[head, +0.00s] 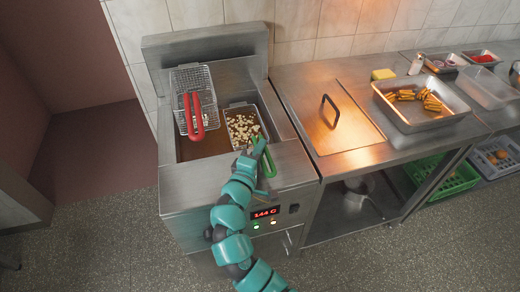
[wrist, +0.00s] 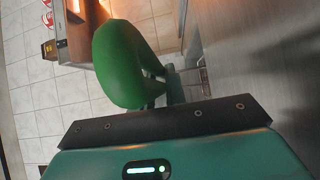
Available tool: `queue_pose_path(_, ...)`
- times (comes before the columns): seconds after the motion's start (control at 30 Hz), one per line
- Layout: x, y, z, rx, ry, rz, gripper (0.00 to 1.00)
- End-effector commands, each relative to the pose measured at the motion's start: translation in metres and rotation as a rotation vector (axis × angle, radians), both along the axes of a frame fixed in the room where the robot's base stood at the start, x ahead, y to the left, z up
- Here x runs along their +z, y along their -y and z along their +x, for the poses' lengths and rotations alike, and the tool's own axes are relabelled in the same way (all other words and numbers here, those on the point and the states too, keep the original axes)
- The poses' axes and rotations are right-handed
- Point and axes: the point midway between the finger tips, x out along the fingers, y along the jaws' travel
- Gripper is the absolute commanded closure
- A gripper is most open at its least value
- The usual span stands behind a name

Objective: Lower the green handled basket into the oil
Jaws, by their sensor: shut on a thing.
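The green handled basket (head: 236,114) is a wire basket with pale pieces of food in it, at the right side of the fryer well in the head view. Its green handle (head: 266,167) points toward the fryer's front. My gripper (head: 258,160) is shut on the green handle. In the wrist view the green handle (wrist: 122,62) fills the space just beyond my gripper; the fingertips are largely hidden. Brown oil (head: 207,143) shows in the well (head: 180,155). How deep the basket sits in the oil is hard to tell.
A red-handled basket (head: 192,80) sits at the left and back of the fryer. The fryer's display (head: 265,212) reads about 144 C. A steel lid with a black handle (head: 330,110) and a tray of fries (head: 420,115) are on the counter to the right.

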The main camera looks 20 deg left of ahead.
Motion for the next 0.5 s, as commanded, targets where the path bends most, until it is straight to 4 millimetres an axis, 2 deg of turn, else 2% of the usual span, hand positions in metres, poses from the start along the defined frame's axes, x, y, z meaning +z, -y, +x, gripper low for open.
queue_pose_path(0.5, -0.011, 0.0, 0.0, 0.001, 0.002, 0.001, 1.0)
